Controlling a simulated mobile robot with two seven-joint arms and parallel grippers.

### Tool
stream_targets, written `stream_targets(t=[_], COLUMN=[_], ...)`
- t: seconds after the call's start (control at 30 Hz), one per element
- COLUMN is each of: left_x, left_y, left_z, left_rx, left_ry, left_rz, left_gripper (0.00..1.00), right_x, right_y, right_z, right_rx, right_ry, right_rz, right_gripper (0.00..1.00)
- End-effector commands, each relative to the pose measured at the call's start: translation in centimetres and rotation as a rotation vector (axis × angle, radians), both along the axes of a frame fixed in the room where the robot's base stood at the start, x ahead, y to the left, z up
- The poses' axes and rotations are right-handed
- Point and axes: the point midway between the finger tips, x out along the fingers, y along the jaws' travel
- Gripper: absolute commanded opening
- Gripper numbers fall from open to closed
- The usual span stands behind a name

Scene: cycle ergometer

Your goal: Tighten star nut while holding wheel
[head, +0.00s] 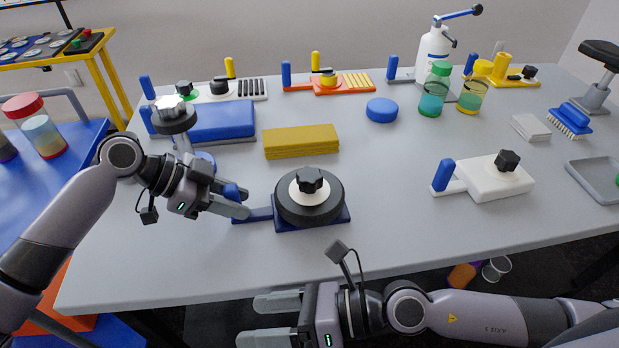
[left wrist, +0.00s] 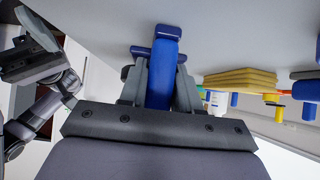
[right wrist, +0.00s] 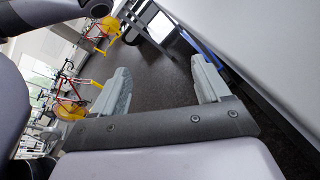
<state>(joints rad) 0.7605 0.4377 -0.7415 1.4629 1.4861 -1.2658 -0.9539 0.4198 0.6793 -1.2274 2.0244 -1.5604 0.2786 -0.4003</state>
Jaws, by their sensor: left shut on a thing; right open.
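The dark wheel (head: 290,208) lies flat on a blue base with a blue handle at its left. A black star nut (head: 310,179) sits on a light disc at the wheel's centre. My left gripper (head: 240,204) is shut on the upright blue handle (left wrist: 161,80), left of the wheel; the handle stands between the fingers in the left wrist view. My right gripper (head: 272,319) is open and empty, in front of the table's near edge and lower than the wheel. In the right wrist view its fingers (right wrist: 160,88) are wide apart with floor beyond.
A white block with a blue handle and black knob (head: 486,179) stands to the right. Yellow cloths (head: 301,141), a blue box (head: 222,120) and a blue puck (head: 382,110) lie behind the wheel. The tabletop (head: 390,235) is clear between wheel and white block.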

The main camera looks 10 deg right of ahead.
Motion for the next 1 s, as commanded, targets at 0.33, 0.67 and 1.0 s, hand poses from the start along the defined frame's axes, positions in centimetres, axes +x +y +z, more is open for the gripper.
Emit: stream_targets(t=[0.33, 0.67, 1.0], left_x=[0.0, 0.0, 0.0], left_y=[0.0, 0.0, 0.0], left_z=[0.0, 0.0, 0.0], left_rx=[-0.001, -0.001, -0.001], left_ry=[0.000, 0.000, 0.000], left_rz=[0.000, 0.000, 0.000], left_gripper=[0.00, 0.00, 0.00], right_x=[4.9, 9.5, 16.0], right_y=[3.9, 0.8, -6.4], right_z=[11.3, 10.4, 13.1], right_rx=[-0.093, -0.602, -1.009], right_ry=[0.190, 0.355, 0.452], right_rz=[0.160, -0.002, -0.515], right_gripper=[0.76, 0.76, 0.76])
